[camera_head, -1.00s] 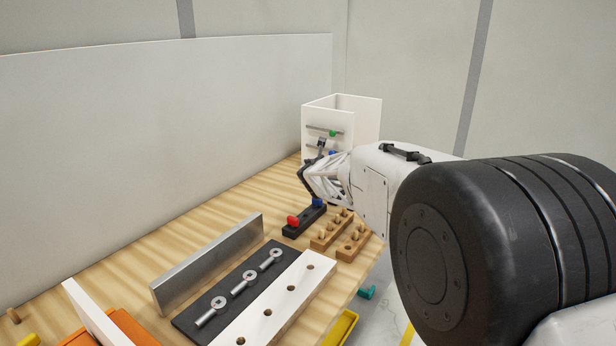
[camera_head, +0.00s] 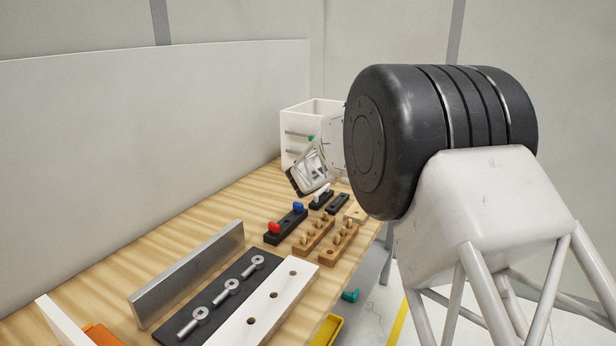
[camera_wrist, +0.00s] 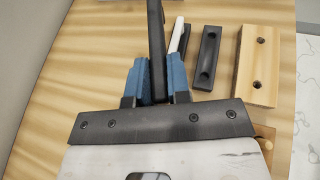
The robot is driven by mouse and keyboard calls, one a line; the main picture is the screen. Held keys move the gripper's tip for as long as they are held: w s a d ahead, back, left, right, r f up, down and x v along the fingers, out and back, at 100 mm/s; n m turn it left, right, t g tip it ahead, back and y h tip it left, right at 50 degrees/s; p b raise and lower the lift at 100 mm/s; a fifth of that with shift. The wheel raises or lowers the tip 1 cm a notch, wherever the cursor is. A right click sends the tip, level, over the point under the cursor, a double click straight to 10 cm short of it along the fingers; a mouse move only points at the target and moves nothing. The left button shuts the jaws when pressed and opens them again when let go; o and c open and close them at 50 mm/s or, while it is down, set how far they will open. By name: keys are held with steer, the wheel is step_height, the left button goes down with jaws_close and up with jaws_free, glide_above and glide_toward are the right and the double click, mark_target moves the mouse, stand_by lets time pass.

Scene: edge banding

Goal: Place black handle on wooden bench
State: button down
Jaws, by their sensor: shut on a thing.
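My gripper (camera_wrist: 155,82) is shut on a black handle. In the wrist view the black handle (camera_wrist: 157,40) is a dark bar between the blue fingers, pointing away past their tips; its far end runs out of frame. The wooden bench (camera_wrist: 90,45) shows below and to the left. In the head view my gripper (camera_head: 308,177) is above the far part of the bench (camera_head: 190,222), near the white drawer box. There the handle cannot be told clearly from the dark gripper parts. The gap between handle and bench is hard to judge.
A black two-hole block (camera_wrist: 207,58) and a wooden block (camera_wrist: 257,65) lie right of the fingers. A black block with red and blue pegs (camera_head: 286,226), peg blocks (camera_head: 314,238) and a metal plate (camera_head: 188,275) stand nearer. The white drawer box (camera_head: 296,120) is behind. Bench to the left is clear.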

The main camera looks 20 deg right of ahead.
steer(key=w+d+f+m+g+h, duration=0.2)
steer(key=d+f+m+h, duration=0.1)
steer(key=d, duration=0.5)
steer(key=shift+d+f+g+h, duration=0.2)
steer(key=shift+f+g+h, duration=0.1)
steer(key=shift+f, duration=0.55)
steer(key=shift+f, duration=0.15)
steer(key=shift+f, duration=3.2)
steer(key=shift+f, duration=0.25)
steer(key=c, duration=1)
jaws_free()
